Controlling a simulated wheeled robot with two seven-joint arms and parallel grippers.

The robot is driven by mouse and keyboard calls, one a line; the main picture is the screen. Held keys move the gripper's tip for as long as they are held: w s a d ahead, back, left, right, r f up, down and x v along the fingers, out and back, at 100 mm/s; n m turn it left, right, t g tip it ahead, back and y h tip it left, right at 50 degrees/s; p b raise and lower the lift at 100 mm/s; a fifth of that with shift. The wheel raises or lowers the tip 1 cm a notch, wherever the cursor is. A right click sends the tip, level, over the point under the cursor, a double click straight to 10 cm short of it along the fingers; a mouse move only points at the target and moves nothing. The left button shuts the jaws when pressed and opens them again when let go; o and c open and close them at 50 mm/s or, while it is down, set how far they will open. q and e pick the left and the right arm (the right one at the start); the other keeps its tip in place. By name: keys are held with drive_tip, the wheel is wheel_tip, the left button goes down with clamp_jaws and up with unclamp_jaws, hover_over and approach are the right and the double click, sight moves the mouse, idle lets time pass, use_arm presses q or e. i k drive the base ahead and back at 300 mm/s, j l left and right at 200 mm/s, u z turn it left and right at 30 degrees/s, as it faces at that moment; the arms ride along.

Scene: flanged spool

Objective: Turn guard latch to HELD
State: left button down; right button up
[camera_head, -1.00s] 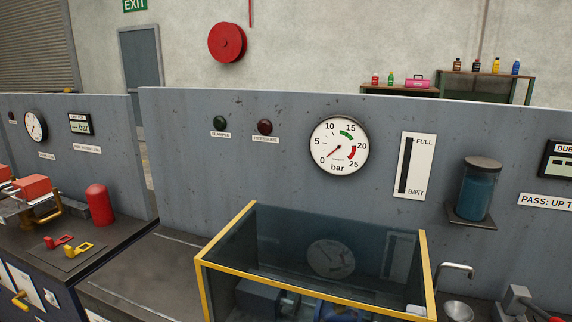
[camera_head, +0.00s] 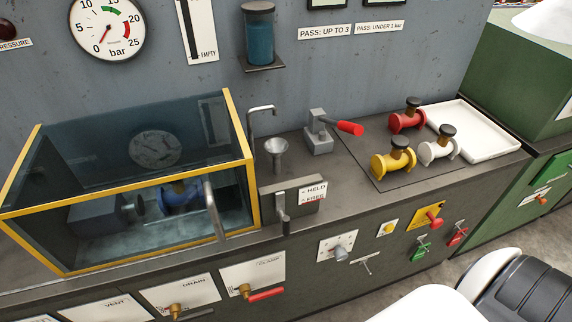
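The guard latch (camera_head: 283,213) is a small grey metal lever on a dark block at the bench's front edge, just right of the guard. It hangs roughly vertical. A white label (camera_head: 312,193) beside it reads HELD above FREE; I cannot tell which line the lever matches. The guard (camera_head: 253,190) is a clear box with a yellow frame and a grey bar handle (camera_head: 213,210), and it looks closed. A blue flanged spool (camera_head: 179,196) sits inside, seen through the panel. Neither gripper is in view.
Red, yellow (camera_head: 393,161) and white flanged spools stand on a dark mat by a white tray (camera_head: 490,146). A red-handled lever (camera_head: 349,128) and a funnel (camera_head: 276,153) stand behind the latch. VENT, DRAIN and CLAMP valves (camera_head: 246,291) line the front. White and black parts of mine show lower right.

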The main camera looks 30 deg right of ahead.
sight(280, 197)
drive_tip(key=z, duration=0.9)
